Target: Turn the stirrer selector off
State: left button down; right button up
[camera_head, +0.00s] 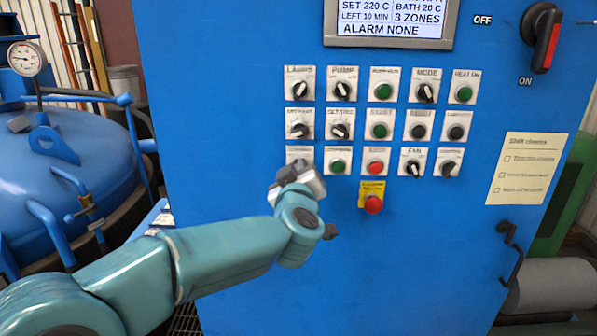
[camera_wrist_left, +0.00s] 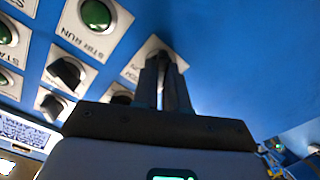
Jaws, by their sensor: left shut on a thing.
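The stirrer selector is on the lower-left plate (camera_head: 298,153) of the blue control panel. In the left wrist view its white plate (camera_wrist_left: 176,58) shows behind my fingers, next to a green button marked STIR RUN (camera_wrist_left: 96,14). My left gripper (camera_head: 303,172) reaches the panel at this plate. In the wrist view my left gripper (camera_wrist_left: 164,76) has its fingers close together, shut on the selector's knob. The fingers hide the knob, so its pointer direction cannot be read. My right gripper is in neither view.
Several knobs and buttons sit close above and to the right, including a red button (camera_head: 375,167) and a red emergency stop (camera_head: 373,204). A red-handled switch (camera_head: 545,42) is at upper right. A blue vessel (camera_head: 60,170) stands at left. The panel below the controls is bare.

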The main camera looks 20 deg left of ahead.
pick_arm(q)
jog(key=c, duration=1.2)
grip_release()
jog(key=shift+o, duration=0.2)
jog(key=b+v, duration=0.3)
jog(key=v, duration=1.3)
jog(key=shift+s, duration=0.15)
jog(key=shift+r, duration=0.1)
